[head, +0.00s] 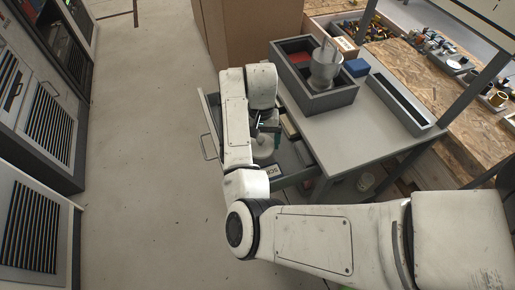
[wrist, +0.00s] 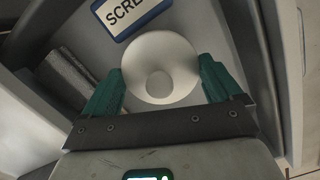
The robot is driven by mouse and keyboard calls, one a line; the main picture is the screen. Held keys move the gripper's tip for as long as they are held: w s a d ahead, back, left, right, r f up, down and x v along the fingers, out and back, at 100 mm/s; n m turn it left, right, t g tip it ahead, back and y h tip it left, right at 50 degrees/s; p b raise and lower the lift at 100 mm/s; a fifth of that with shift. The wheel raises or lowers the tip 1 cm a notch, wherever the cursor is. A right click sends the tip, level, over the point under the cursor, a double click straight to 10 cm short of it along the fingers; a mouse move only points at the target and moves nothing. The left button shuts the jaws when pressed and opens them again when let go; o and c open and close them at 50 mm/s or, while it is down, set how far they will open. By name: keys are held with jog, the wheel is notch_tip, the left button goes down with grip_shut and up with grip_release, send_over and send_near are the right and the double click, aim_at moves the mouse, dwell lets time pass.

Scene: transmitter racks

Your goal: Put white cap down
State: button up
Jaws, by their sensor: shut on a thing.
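The white cap (wrist: 160,62) is a round, pale disc with a smaller raised round part near its middle. In the wrist view it sits between the two green fingers of my gripper (wrist: 160,78), which is shut on it. In the head view the cap (head: 263,150) shows partly below my wrist, inside or just over an open grey drawer (head: 292,160). My arm hides part of the gripper and drawer there. I cannot tell whether the cap touches the drawer floor.
A blue-edged label reading "SCRE" (wrist: 128,14) lies beyond the cap in the wrist view. A grey block (wrist: 72,78) is at left. On the grey table (head: 350,125) stand a divided dark box (head: 318,103) with a metal pot and a long tray (head: 398,105). Open floor lies left.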

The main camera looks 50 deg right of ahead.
jog(key=shift+w+d+f, duration=0.2)
jog(key=shift+w+f, duration=0.45)
jog(key=shift+f, duration=1.75)
jog(key=shift+f, duration=0.15)
jog(key=o, duration=0.8)
jog(key=shift+c, duration=0.2)
jog(key=r, duration=0.4)
jog(key=d+r, duration=0.1)
jog(key=r, duration=0.3)
jog(key=w+r, duration=0.1)
jog(key=r, duration=0.3)
jog(key=shift+d+r+p, duration=0.1)
jog(key=shift+d+p, duration=0.15)
jog(key=shift+p, duration=0.15)
